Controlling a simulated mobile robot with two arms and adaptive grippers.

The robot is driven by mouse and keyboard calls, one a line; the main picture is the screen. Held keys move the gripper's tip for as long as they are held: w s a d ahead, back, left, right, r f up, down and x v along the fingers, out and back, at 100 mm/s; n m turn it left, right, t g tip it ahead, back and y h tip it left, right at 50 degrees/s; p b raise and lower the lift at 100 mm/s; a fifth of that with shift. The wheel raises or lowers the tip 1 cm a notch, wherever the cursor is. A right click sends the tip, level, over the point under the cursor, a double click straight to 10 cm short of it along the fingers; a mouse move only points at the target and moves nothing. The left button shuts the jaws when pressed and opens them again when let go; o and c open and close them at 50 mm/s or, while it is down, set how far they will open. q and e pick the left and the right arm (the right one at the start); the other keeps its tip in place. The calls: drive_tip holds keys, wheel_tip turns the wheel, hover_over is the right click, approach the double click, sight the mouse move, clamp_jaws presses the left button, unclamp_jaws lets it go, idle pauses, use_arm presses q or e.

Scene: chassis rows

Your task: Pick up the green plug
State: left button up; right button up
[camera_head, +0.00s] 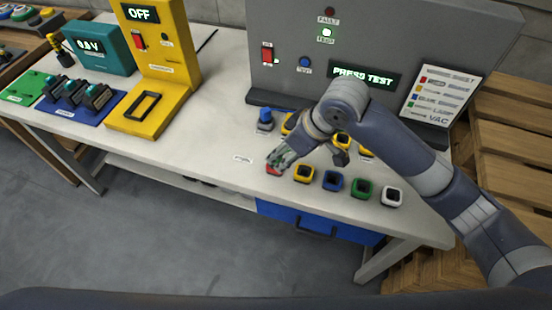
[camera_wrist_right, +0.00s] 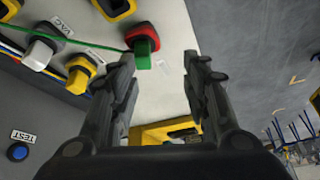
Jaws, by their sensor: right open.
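The green plug (camera_wrist_right: 142,52) sits in a red socket (camera_wrist_right: 139,33) in the right wrist view, just beyond and between the fingertips, nearer the left finger. In the head view the red socket (camera_head: 272,170) is at the left end of the front row on the white bench. My right gripper (camera_head: 280,156) reaches over that socket from the right and hides most of the plug. In the wrist view the right gripper (camera_wrist_right: 160,65) is open, with nothing between its fingers. My left gripper is not in view.
The front row continues with yellow (camera_head: 303,173), blue (camera_head: 333,182), green (camera_head: 362,190) and white (camera_head: 392,196) sockets. Behind it are a blue plug (camera_head: 265,118) and yellow sockets. A grey test panel (camera_head: 300,40) stands behind.

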drive_tip(key=shift+h, duration=0.5)
drive_tip(key=w+f, duration=0.2)
drive_tip(key=w, duration=0.1)
drive_tip(key=shift+w+a+f, duration=0.1)
drive_tip(key=shift+w+f, duration=0.15)
drive_tip(key=shift+f, duration=0.1)
drive_tip(key=shift+a+p+x, duration=0.15)
drive_tip(key=shift+p+x, duration=0.2)
drive_tip(key=shift+x, duration=1.05)
drive_tip(key=shift+a+p+x, duration=0.15)
drive_tip(key=shift+p+x, duration=0.2)
drive_tip(key=shift+x, duration=1)
drive_tip(key=shift+r, duration=0.1)
clamp_jaws()
